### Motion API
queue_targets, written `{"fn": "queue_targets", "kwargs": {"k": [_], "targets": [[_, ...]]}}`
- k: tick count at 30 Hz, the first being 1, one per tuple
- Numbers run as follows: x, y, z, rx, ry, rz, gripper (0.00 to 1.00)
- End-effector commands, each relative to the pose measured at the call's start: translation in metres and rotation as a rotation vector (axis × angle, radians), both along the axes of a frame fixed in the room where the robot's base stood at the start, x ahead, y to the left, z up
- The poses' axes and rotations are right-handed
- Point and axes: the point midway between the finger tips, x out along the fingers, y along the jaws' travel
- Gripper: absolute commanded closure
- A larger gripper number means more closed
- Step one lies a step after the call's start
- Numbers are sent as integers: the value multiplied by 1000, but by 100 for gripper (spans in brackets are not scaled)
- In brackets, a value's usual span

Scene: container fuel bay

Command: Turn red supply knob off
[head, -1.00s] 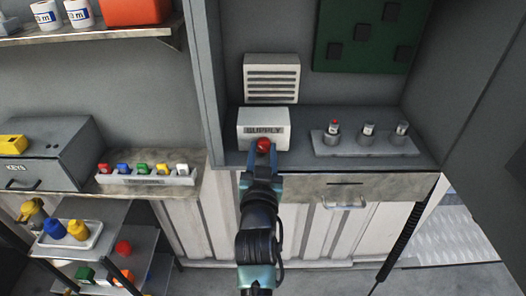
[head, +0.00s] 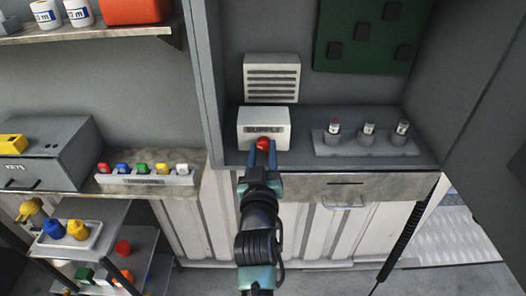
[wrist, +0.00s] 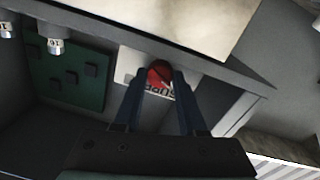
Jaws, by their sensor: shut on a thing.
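The red supply knob (head: 263,144) sits on the front of a white box labelled SUPPLY (head: 252,125), on the shelf of a grey cabinet. My gripper (head: 263,151) reaches up to it from below, with its two blue fingers on either side of the knob. The wrist view shows the red knob (wrist: 160,74) between the fingertips, against the white box (wrist: 130,66). My gripper is shut on the knob. The fingers hide part of the knob's sides, and its pointer direction cannot be told clearly.
A holder with several small bottles (head: 367,148) stands right of the box. A vented panel (head: 271,78) is above it. A drawer with a handle (head: 344,203) lies below the shelf. A rack of coloured items (head: 145,179) and a grey key box (head: 45,150) are at left.

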Motion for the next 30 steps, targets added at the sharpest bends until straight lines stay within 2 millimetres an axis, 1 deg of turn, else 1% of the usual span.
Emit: {"fn": "queue_targets", "kwargs": {"k": [6, 15, 21, 30], "targets": [[0, 0, -1, -180, 3, -1, 100], [0, -1, -1, -361, 4, -1, 100], [0, 0, -1, -422, 2, -1, 100], [0, 0, -2, -445, 1, 1, 100]]}}
